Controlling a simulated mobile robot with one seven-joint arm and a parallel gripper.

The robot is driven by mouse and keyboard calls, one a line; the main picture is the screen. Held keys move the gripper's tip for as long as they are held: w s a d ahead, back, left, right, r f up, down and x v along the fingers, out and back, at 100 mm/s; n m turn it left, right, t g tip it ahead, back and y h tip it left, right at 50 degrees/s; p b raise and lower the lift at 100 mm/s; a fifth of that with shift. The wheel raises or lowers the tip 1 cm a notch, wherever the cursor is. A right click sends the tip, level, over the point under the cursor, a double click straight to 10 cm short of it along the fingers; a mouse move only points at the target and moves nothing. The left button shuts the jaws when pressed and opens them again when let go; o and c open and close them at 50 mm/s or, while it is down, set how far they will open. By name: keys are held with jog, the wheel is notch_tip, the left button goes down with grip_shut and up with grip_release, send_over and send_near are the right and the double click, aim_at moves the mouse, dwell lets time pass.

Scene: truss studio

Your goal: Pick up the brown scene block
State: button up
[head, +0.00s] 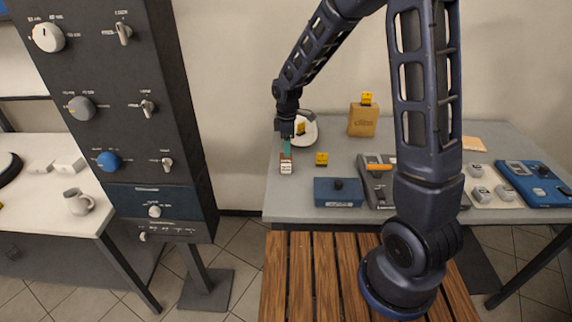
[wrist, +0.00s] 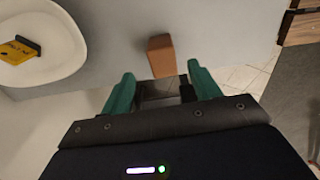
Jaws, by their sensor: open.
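The brown scene block (wrist: 161,56) stands near the edge of the grey table, just ahead of the gap between my fingertips in the wrist view. In the head view it shows as a small brown patch (head: 286,156) under my gripper, with a white marked face directly below; I cannot tell whether that face belongs to the same block. My gripper (wrist: 160,74) is open, its two teal fingers apart with nothing between them. In the head view my gripper (head: 287,148) points down over the block, which it partly hides.
A white plate (head: 307,138) with a yellow block lies behind the gripper; the plate also shows in the wrist view (wrist: 70,62). Another yellow block (head: 321,159) and a blue box (head: 338,192) stand to the right. A dark switch panel (head: 125,100) rises at left.

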aim_at(286, 160)
jog(key=shift+s+a+f, duration=0.1)
jog(key=shift+f, duration=1.8)
jog(key=shift+s+a+f, duration=0.1)
jog(key=shift+f, duration=1.8)
jog(key=c, duration=1.1)
jog(key=shift+r, duration=0.15)
